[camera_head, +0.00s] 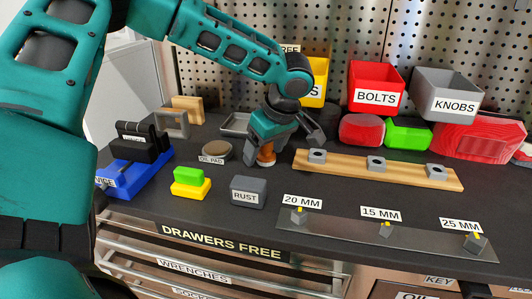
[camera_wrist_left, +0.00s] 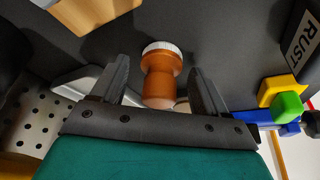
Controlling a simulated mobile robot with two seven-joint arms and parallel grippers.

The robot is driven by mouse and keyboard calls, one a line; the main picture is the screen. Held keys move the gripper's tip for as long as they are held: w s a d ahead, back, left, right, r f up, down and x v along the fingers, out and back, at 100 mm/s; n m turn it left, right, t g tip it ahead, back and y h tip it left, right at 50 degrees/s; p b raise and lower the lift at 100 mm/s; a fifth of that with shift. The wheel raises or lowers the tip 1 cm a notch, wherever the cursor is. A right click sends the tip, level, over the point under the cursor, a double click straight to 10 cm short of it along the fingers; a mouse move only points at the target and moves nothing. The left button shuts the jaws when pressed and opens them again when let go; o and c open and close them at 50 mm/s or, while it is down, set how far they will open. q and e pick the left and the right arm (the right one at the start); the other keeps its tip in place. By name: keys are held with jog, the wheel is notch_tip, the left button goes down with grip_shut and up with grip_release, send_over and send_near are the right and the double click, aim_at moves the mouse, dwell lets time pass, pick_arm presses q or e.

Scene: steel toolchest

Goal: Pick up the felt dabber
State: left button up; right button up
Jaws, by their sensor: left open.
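The felt dabber (camera_wrist_left: 162,72) has an orange-brown waisted handle and a pale felt end. In the head view it (camera_head: 266,157) stands on the dark benchtop, its upper part hidden by my left gripper (camera_head: 268,146). In the left wrist view my left gripper (camera_wrist_left: 159,70) is open, with one finger on each side of the dabber. Gaps show between the dabber and both fingers, so it is not gripped. My right gripper is not in view.
A round oil pad (camera_head: 216,151) lies left of the dabber, and the grey RUST block (camera_head: 249,192) stands in front. A wooden rail (camera_head: 400,172) with grey blocks lies right. Green and yellow blocks (camera_head: 191,184) are at front left. Bins (camera_head: 376,86) stand behind.

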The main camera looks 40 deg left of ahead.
pick_arm(q)
jog(key=c, duration=1.1)
jog(key=shift+c, duration=0.2)
jog(key=shift+r, duration=0.1)
notch_tip(320, 180, up, 20)
jog(key=p, duration=0.2)
jog(key=shift+p, duration=0.35)
jog(key=o, duration=0.5)
jog(key=c, duration=0.4)
